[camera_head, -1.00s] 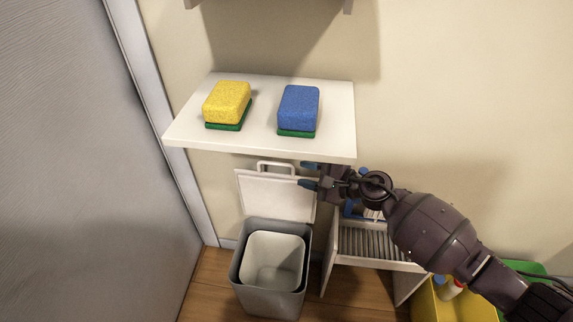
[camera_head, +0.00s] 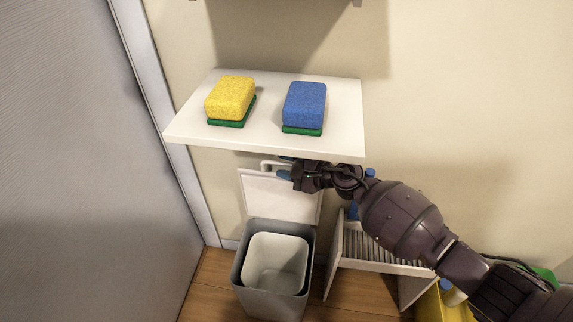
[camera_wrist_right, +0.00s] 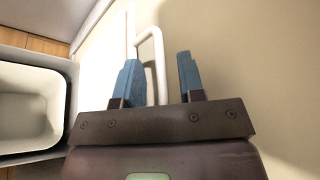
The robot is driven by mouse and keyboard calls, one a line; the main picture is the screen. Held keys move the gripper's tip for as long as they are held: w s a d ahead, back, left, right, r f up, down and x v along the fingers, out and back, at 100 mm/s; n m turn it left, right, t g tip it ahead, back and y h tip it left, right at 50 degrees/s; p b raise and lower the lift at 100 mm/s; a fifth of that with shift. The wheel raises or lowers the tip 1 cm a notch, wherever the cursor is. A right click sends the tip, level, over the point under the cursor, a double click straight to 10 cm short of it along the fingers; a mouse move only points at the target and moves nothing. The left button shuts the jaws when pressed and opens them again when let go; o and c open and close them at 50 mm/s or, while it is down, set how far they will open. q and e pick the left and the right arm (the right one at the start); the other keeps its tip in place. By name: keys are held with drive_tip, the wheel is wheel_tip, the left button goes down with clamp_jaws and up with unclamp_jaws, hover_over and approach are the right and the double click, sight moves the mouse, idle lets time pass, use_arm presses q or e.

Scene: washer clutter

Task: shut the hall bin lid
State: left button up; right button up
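The grey hall bin (camera_head: 270,295) stands on the floor below the shelf, with a pale inner bucket (camera_head: 275,262). Its white lid (camera_head: 280,198) is open, standing up against the wall behind the bin. The lid's loop handle (camera_head: 268,164) is at its top edge, partly hidden by my right gripper (camera_head: 285,167). In the wrist view, the handle (camera_wrist_right: 157,50) lies between the two blue fingertips of my right gripper (camera_wrist_right: 160,80), which are apart. Whether they touch the handle I cannot tell. The left gripper is not in view.
A white shelf (camera_head: 190,125) with a yellow sponge (camera_head: 230,98) and a blue sponge (camera_head: 305,104) is just above my right gripper. A slatted rack (camera_head: 385,256) and a yellow crate (camera_head: 433,307) stand right of the bin. A grey door panel (camera_head: 80,170) is at left.

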drive_tip(key=shift+r, duration=0.1)
clamp_jaws()
